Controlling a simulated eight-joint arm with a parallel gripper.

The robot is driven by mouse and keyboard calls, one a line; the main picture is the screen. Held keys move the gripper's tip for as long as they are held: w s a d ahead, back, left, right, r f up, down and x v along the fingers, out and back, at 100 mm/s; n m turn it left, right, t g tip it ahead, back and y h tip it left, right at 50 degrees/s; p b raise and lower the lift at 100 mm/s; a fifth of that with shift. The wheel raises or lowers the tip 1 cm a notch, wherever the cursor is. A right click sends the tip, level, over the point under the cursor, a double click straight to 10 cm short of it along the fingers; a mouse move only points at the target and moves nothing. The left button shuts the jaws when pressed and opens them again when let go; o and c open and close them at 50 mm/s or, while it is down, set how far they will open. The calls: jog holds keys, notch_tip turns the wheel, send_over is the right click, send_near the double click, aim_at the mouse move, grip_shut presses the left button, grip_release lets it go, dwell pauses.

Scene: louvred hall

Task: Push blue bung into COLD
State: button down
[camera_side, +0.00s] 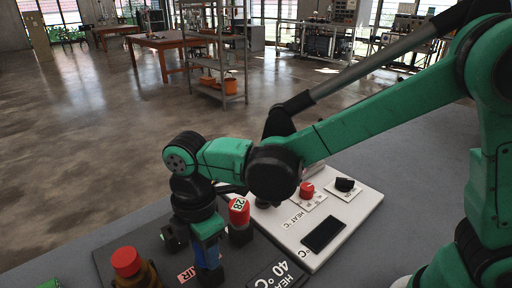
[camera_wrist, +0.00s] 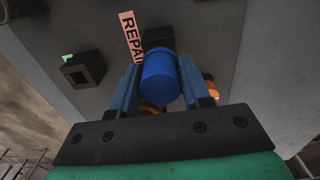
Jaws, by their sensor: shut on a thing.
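The blue bung (camera_wrist: 160,78) is a blue cylinder between the two blue fingers of my gripper (camera_wrist: 161,84) in the wrist view. My gripper is shut on it. In the side view my gripper (camera_side: 208,262) points down over the dark panel, and I cannot tell the bung from the blue fingers there. A dark block (camera_wrist: 158,40) shows just beyond the bung, beside the pink REPAIR label (camera_wrist: 131,35). A black square socket (camera_wrist: 82,69) lies left of it. I cannot read a COLD label in either view.
A red bung marked 28 (camera_side: 239,211) stands close right of my gripper. A red-topped brass piece (camera_side: 127,263) is at left. A white panel (camera_side: 357,205) with a red knob (camera_side: 307,190), black knob (camera_side: 345,184) and dark display (camera_side: 323,234) lies right. A 40 °C label (camera_side: 272,274) is in front.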

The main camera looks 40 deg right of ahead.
notch_tip(320, 180, up, 8)
jog(key=shift+f, duration=0.1)
dwell(0.4)
jog(key=w+d+m, duration=0.4)
jog(key=w+d, duration=0.1)
jog(key=d, duration=0.7)
jog(key=w+d+m, duration=0.4)
jog(key=w+d, duration=0.1)
jog(key=d, duration=0.7)
jog(key=s+d+f+m, duration=0.1)
jog(key=d+m, duration=0.3)
jog(key=d, duration=0.8)
jog(key=shift+s+d+f, duration=0.1)
jog(key=shift+f, duration=1.65)
jog(key=shift+s+d+f, duration=0.1)
jog(key=shift+f, duration=1.6)
